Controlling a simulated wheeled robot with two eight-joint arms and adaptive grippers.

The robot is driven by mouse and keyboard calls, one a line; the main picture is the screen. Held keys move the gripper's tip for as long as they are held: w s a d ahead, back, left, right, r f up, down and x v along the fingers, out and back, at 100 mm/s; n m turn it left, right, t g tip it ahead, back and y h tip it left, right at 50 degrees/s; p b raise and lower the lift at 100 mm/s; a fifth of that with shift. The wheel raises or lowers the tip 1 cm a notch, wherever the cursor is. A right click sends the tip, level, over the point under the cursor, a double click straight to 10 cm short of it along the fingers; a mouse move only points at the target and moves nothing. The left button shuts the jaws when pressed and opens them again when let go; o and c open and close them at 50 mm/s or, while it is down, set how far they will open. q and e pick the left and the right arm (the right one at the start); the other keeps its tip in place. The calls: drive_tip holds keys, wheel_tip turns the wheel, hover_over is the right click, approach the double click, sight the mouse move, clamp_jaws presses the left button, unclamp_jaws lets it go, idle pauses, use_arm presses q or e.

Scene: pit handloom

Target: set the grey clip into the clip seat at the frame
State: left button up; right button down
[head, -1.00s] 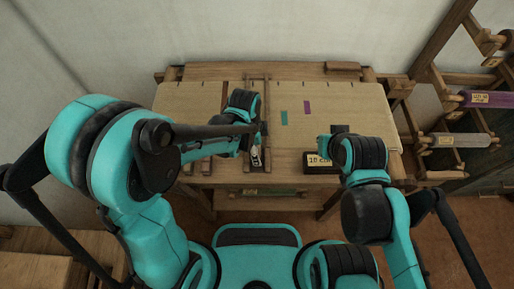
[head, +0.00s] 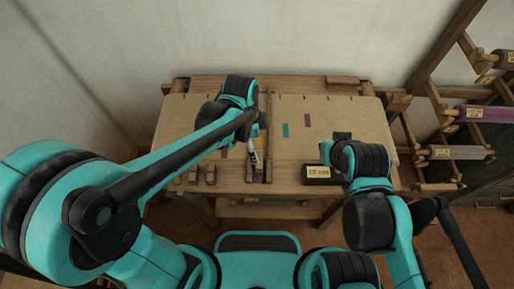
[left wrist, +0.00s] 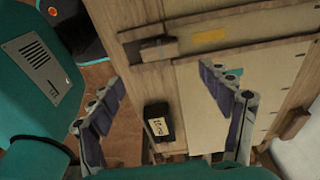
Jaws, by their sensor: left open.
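My left gripper (head: 253,152) is over the front part of the loom table, beside the wooden crosswise bars (head: 267,160). In the left wrist view my left gripper (left wrist: 163,80) has its two fingers wide apart with nothing held between them. I cannot make out the grey clip or its seat for certain; the left arm covers part of the table. A small wooden block (left wrist: 158,49) sits on a dark slot between the bars in the left wrist view. My right arm hangs over the table's right side; its fingers are hidden.
Small wooden blocks (head: 210,174) line the front left. Teal and purple patches (head: 307,120) lie on the cloth (head: 350,115). A spool rack (head: 440,120) stands right.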

use_arm(q)
drive_tip(key=s+a+r+n+t, duration=0.2)
drive_tip(key=a+r+n+t, duration=0.1)
drive_tip(key=a+n, duration=0.5)
drive_tip(key=s+a+r+n+t+y, duration=0.1)
drive_tip(key=s+a+r+n+t, duration=0.2)
drive_tip(key=a+r+n, duration=0.3)
drive_tip(key=a+n+t, duration=0.1)
drive_tip(key=a+n, duration=0.1)
drive_tip(key=n, duration=0.2)
drive_tip(key=shift+a, duration=0.3)
drive_tip(key=shift+s+f, duration=0.1)
drive_tip(key=shift+f+b, duration=0.6)
drive_tip(key=shift+b, duration=0.05)
idle(0.4)
